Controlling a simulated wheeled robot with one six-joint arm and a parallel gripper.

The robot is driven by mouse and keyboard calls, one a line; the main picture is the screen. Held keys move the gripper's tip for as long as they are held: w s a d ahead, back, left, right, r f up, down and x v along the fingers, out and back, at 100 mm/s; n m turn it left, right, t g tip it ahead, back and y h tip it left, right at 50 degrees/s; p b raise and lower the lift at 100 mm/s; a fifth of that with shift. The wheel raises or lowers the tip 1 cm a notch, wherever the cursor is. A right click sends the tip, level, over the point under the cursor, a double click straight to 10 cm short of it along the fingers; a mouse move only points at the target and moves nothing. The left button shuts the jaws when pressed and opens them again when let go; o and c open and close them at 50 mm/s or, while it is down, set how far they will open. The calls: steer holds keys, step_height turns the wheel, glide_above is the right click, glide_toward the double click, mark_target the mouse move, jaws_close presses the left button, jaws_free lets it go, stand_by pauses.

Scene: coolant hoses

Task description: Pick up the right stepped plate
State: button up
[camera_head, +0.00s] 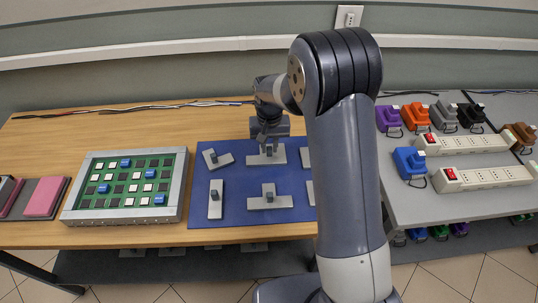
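Several grey plates, each a flat bar with a small raised block, lie on a blue mat (233,207). One is at the back middle (255,160), one at the front middle (284,202), one tilted at the back left (223,160) and one upright in the picture at the front left (215,207). Two more, at the back right (304,158) and front right (310,191), are partly hidden by my arm. My gripper (268,145) points down right over the back middle plate's raised block. The fingertips are too small to tell whether they grip it.
A green board (126,189) with blue and white pieces in a grey frame stands left of the mat, with pink and dark pads (44,197) further left. On the right, a grey table holds white power strips (485,178) and coloured plugs (409,162). Cables lie along the back.

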mark_target(269, 148)
jaws_close()
step_height(269, 148, up, 10)
stand_by(0.6)
steer(key=shift+s, duration=0.1)
